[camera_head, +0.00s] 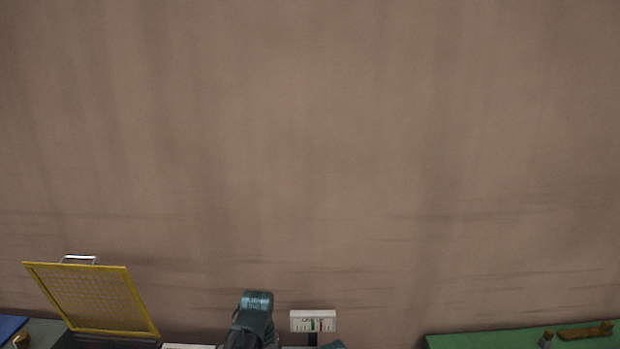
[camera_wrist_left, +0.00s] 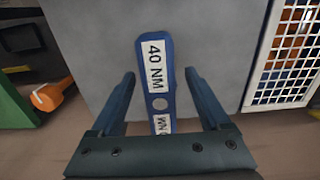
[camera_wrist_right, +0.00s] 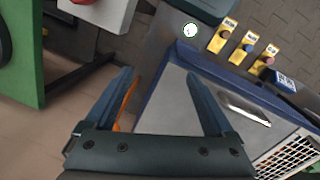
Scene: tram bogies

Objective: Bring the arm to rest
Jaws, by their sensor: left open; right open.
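My left gripper (camera_wrist_left: 160,98) shows in the left wrist view. Its two fingers are spread, with nothing held between them. A blue plate with white labels reading "40 NM" (camera_wrist_left: 154,48) shows beyond and between the fingers, against a grey panel (camera_wrist_left: 100,40). Whether the fingers are near the plate in depth I cannot tell. My right gripper (camera_wrist_right: 162,92) shows in the right wrist view, its fingers apart and empty. A blue-edged grey cabinet (camera_wrist_right: 185,105) lies beyond it. Neither gripper can be made out in the head view.
The head view is mostly brown wall (camera_head: 310,150). A yellow mesh panel (camera_head: 95,298) stands tilted at lower left; a green surface (camera_head: 490,342) lies at lower right. The right wrist view shows yellow blocks (camera_wrist_right: 222,36) on the bench and a green structure (camera_wrist_right: 30,60) at left.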

